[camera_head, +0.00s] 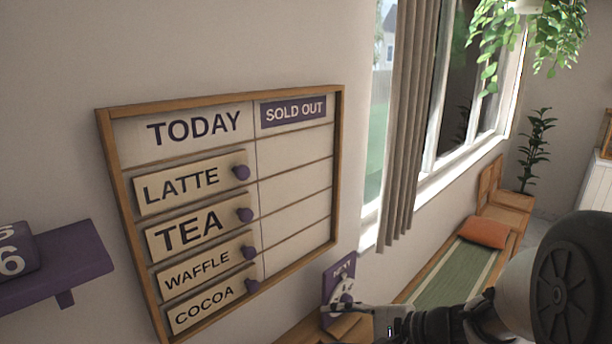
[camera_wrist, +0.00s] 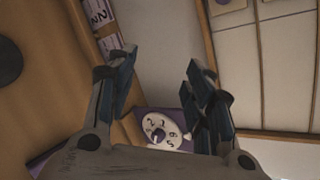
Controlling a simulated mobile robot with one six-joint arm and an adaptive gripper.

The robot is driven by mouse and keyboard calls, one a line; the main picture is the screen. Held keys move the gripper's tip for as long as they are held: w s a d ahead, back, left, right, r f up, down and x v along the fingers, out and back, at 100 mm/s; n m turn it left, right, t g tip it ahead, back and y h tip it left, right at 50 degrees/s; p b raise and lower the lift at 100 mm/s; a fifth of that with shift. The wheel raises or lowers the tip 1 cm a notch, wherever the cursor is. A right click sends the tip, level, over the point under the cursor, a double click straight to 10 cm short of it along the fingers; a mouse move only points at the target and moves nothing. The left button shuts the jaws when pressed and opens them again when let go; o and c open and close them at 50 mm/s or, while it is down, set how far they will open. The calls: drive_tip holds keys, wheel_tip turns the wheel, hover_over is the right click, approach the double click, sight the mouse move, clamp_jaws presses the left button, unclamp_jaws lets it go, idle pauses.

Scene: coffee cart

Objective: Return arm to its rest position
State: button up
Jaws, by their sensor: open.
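My gripper (camera_wrist: 162,88) is open and empty in the wrist view, its two fingers spread apart. In the head view my gripper (camera_head: 345,309) is at the lower middle, in front of a small purple sign with a white dial (camera_head: 345,290). The dial (camera_wrist: 160,130) also shows between and beyond the fingers in the wrist view, with numbers around a dark centre. My arm comes in from the lower right of the head view. Whether a finger touches the dial sign cannot be told.
A menu board (camera_head: 296,179) hangs on the wall with LATTE, TEA, WAFFLE and COCOA plaques under TODAY. A purple shelf (camera_head: 62,262) is at the left. A curtain (camera_head: 408,120), a bench with a green mat (camera_head: 450,270) and an orange cushion (camera_head: 484,232) are at the right.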

drive_tip(key=s+a+r+n+g+h, duration=0.15)
drive_tip(key=s+n, duration=0.25)
drive_tip(key=s, duration=0.4)
drive_tip(key=s+a+r+n+g+h, duration=0.1)
drive_tip(key=s+r+n+g+h, duration=0.15)
drive_tip(key=s+n, duration=0.4)
drive_tip(key=s+d+r+n+t+h, duration=0.2)
drive_tip(key=s+d+h, duration=0.4)
drive_tip(key=s+d, duration=0.3)
drive_tip(key=shift+d+r+n+h, duration=0.15)
drive_tip(key=shift+d+n+h, duration=0.2)
drive_tip(key=shift+n, duration=0.3)
